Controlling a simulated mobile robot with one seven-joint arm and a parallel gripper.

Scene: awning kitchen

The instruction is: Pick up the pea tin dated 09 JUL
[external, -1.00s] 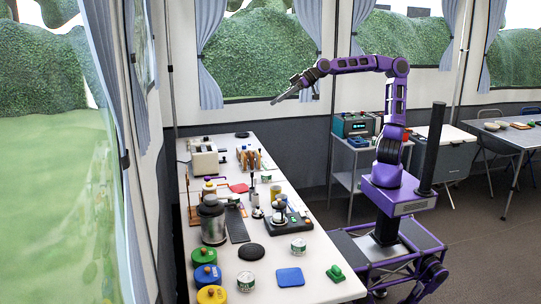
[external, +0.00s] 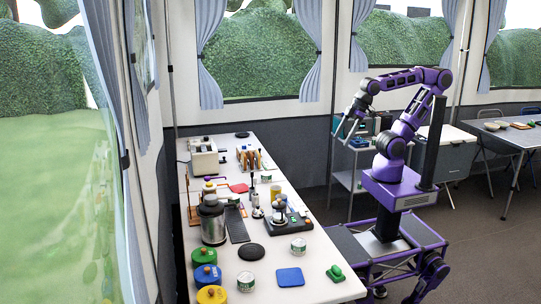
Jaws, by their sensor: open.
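Tins with white and green labels stand on the long white table. One tin (external: 298,248) is near the table's right edge. A second tin (external: 246,281) is at the near end beside the coloured round pots. A third small white-green tin (external: 265,177) is farther back. No date on any of them is readable at this size, so I cannot tell which is marked 09 JUL. My gripper (external: 341,134) is open and empty, raised to the right of the table in front of the grey trolley, pointing down, well away from all the tins.
Green, blue and yellow pots (external: 205,255) stand at the table's near left. A large metal canister (external: 212,220), a black scale (external: 287,222), a blue mat (external: 289,277) and a green object (external: 335,272) share the white table (external: 318,285). A trolley (external: 345,180) stands behind.

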